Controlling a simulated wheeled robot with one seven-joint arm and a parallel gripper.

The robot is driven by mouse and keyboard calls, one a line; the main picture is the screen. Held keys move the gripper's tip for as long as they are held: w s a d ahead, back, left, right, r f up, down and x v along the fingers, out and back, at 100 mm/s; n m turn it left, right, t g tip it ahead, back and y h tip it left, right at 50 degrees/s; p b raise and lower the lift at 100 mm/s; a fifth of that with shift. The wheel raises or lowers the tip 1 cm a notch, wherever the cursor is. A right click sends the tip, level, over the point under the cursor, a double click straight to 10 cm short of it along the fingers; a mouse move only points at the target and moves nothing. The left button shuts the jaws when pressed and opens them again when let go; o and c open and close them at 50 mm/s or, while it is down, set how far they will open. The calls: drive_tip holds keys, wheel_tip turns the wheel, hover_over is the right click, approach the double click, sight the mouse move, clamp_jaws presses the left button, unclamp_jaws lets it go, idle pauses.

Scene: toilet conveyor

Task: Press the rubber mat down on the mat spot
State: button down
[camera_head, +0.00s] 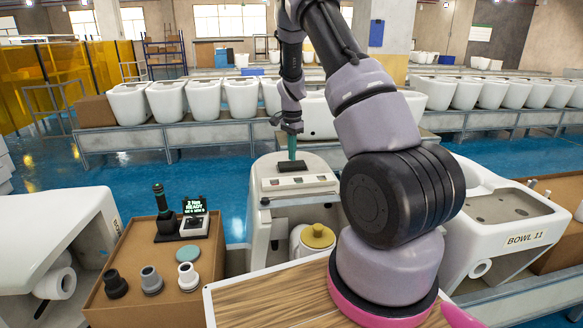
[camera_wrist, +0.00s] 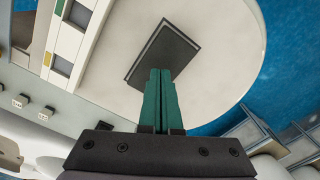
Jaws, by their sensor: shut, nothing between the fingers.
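The rubber mat looks to be the flat dark rectangle (camera_head: 293,168) on top of the white rounded fixture in the middle. In the wrist view the dark rectangle (camera_wrist: 165,50) lies flat on the white surface. A separate mat spot cannot be made out; it may be hidden under the mat. My gripper (camera_head: 292,156) points down with its green fingers together and empty. In the wrist view the fingertips (camera_wrist: 160,72) overlap the mat's near edge; whether they touch it I cannot tell.
The white fixture (camera_head: 268,187) has several small coloured-labelled slots along its front. A yellow-lidded pot (camera_head: 318,236) stands below. A cardboard-brown stand (camera_head: 130,262) with cups is at left; a bowl labelled BOWL 11 (camera_head: 500,235) is at right. White bowls line the conveyor behind.

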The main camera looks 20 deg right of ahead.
drive_tip(key=shift+s+f, duration=0.1)
drive_tip(key=shift+f, duration=0.7)
idle(1.0)
drive_tip(key=shift+r, duration=0.1)
drive_tip(key=shift+r, duration=3.45)
